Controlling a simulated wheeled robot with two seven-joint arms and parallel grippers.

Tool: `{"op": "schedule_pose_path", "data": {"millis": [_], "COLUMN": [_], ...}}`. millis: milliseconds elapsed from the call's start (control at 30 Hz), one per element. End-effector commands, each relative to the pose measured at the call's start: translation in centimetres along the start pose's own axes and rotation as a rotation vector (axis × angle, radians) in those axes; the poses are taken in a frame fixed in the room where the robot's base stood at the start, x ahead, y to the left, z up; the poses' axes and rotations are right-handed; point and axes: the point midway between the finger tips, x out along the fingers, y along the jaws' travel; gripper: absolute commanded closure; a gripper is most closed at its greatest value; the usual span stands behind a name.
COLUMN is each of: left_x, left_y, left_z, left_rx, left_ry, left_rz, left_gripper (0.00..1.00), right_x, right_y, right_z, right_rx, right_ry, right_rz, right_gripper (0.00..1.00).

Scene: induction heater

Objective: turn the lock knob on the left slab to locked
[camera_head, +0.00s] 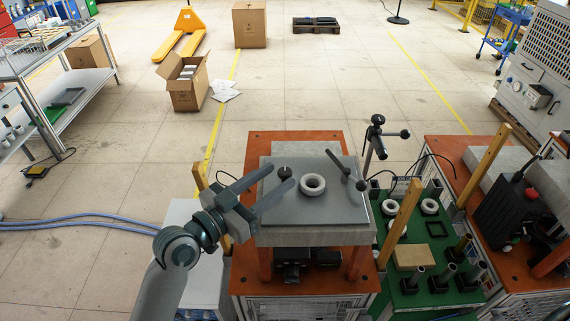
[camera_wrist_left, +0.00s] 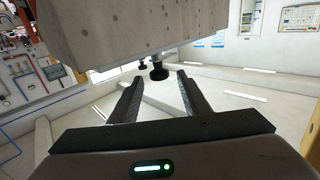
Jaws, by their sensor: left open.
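The left slab (camera_head: 330,220) is a thick grey block on an orange-topped bench. A small dark knob (camera_head: 285,172) stands at its left part; it also shows in the left wrist view as a black round knob (camera_wrist_left: 158,72) beside the concrete block (camera_wrist_left: 120,30). My left gripper (camera_head: 281,177) reaches in from the left over the slab, fingers spread. In the left wrist view the open gripper (camera_wrist_left: 158,86) has the knob between and just beyond its fingertips, with nothing held. A second, smaller black knob (camera_wrist_left: 142,65) shows behind. I cannot read the knob's lock position.
A pale ring (camera_head: 313,184) lies on the slab, with a dark lever (camera_head: 346,170) to its right. A black ball-ended post (camera_head: 376,135) stands behind right. A green fixture board (camera_head: 412,298) with rings and black posts is on the right. Wooden posts (camera_head: 402,222) rise nearby.

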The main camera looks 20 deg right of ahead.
Motion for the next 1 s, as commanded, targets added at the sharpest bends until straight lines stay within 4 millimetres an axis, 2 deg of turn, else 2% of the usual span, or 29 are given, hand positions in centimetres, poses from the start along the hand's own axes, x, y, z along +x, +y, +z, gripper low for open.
{"op": "schedule_pose_path", "data": {"millis": [100,300,667,700,867,1000], "left_x": [1.8,3.5,3.9,3.9,3.9,3.9], "left_y": [0.0,0.0,0.1,0.1,0.0,0.0], "left_z": [-0.2,-0.1,0.1,0.1,0.1,0.1], "left_rx": [-0.003,-0.002,0.0,0.0,0.0,0.0], "left_ry": [-0.001,-0.001,-0.001,-0.001,-0.001,-0.001], "left_rz": [0.001,0.0,0.001,0.001,0.001,0.002], "left_gripper": [0.57,0.57,0.57,0.6,0.96,0.96], "right_x": [-0.9,-1.4,-1.4,-1.5,-1.5,-1.4], "right_y": [0.0,-0.2,-0.7,-0.7,-0.6,-0.6], "right_z": [-0.1,-0.2,-0.3,-0.3,-0.2,-0.2], "right_rx": [0.0,0.001,0.003,0.003,0.003,0.003], "right_ry": [0.0,0.0,0.001,0.001,0.001,0.001], "right_rz": [0.0,-0.002,-0.007,-0.007,-0.006,-0.006], "right_gripper": [0.37,0.37,0.37,0.37,0.37,0.37]}}
